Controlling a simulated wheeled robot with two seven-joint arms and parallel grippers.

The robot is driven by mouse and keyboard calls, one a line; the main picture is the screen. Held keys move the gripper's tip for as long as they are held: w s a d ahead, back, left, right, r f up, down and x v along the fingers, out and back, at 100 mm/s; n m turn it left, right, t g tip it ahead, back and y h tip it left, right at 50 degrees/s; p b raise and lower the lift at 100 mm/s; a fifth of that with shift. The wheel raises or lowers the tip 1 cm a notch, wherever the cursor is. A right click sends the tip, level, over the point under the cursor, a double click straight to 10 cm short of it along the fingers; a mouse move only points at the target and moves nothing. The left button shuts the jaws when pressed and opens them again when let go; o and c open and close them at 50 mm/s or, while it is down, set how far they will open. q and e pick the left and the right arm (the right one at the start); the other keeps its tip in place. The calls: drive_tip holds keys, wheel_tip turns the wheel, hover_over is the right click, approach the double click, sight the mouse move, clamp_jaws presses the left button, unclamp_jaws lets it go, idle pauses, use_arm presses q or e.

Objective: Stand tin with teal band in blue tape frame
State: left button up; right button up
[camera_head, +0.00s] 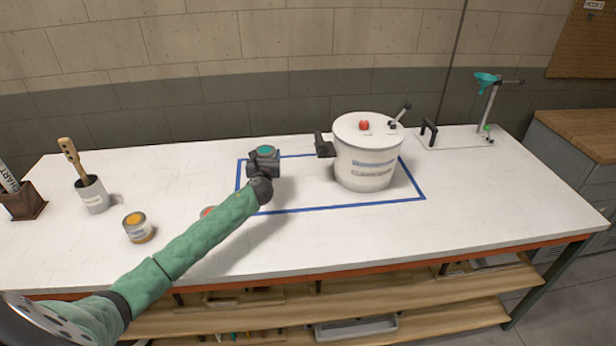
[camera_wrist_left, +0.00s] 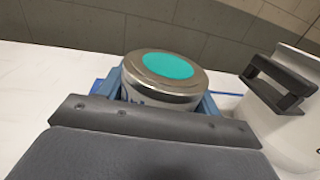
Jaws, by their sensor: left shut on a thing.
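The tin with the teal band (camera_head: 265,150) shows a teal disc on its metal lid. It is at the left part of the blue tape frame (camera_head: 340,208) on the white table, near the frame's back left corner. In the left wrist view the tin (camera_wrist_left: 165,78) stands upright between the fingers. My left gripper (camera_head: 263,158) is shut on it. The gripper hides the tin's lower part, so I cannot tell whether its base touches the table. My right gripper is not in view.
A large white pot (camera_head: 365,160) with a black handle stands inside the frame, right of the tin. An orange-topped tin (camera_head: 138,228), a brush cup (camera_head: 92,194) and a brown box (camera_head: 22,203) stand at left. Another orange-red lid shows partly behind my arm.

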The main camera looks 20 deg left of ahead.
use_arm(q)
wheel_tip(320, 180, down, 5)
drive_tip(key=shift+r+p, duration=0.1)
drive_tip(key=shift+p, duration=0.4)
drive_tip(key=shift+f+p, duration=0.45)
drive_tip(key=shift+f, duration=1.85)
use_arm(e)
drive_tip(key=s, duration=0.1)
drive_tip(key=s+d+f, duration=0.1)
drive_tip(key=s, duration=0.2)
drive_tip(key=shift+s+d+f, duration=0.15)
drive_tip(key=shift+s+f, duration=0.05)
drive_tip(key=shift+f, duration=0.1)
use_arm(q)
drive_tip(key=shift+f, duration=0.1)
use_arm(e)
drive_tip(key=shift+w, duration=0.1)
use_arm(q)
drive_tip(key=o, duration=1.1)
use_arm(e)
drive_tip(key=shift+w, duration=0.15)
use_arm(q)
drive_tip(key=shift+r, duration=0.2)
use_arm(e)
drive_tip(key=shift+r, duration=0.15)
